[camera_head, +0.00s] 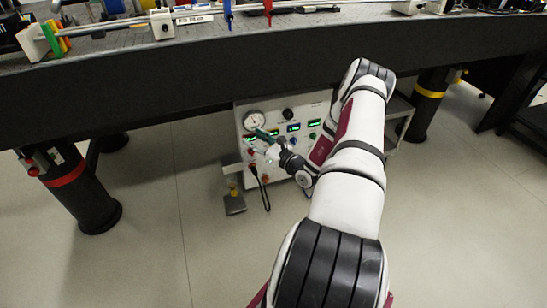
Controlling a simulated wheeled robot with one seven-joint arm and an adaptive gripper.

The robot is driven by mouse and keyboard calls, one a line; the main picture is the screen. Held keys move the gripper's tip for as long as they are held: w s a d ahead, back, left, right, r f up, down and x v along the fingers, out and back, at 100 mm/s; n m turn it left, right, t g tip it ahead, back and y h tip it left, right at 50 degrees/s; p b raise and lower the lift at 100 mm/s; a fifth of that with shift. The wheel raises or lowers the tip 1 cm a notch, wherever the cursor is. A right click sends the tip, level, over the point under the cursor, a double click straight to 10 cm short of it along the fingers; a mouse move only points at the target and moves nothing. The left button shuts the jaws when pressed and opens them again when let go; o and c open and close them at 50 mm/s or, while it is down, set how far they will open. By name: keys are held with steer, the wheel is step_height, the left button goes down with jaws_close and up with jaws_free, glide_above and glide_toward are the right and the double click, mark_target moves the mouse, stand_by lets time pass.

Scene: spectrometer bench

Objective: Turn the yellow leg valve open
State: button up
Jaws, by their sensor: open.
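The right table leg (427,105) is black with a yellow band (429,91) near its top. A small yellowish fitting (458,76) shows at the right of this leg, under the table; it may be the valve, but it is too small to tell its handle position. My gripper (266,144) is open, low under the table, in front of the white control panel. It is well left of the yellow-banded leg. Whether its fingers touch the panel cannot be told.
The control panel (300,112) has a round gauge, green displays and hanging leads. A small pedal-like stand (235,204) sits on the floor. The left leg (82,205) has a red band and a red-handled fitting (35,171). The black tabletop edge (180,82) overhangs; open floor lies in front.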

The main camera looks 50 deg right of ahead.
steer(key=s+d+f+m+g+h+b, duration=0.2)
steer(key=s+d+f+m+h, duration=0.25)
steer(key=f, duration=0.35)
steer(key=s+d+f+m+g+h+b, duration=0.1)
steer(key=s+d+f+m+h, duration=0.3)
steer(key=f, duration=0.5)
steer(key=b+x, duration=0.5)
steer(key=x, duration=0.7)
steer(key=shift+w+g+b, duration=0.3)
steer(key=shift+w, duration=0.1)
steer(key=shift+f, duration=0.1)
jaws_close()
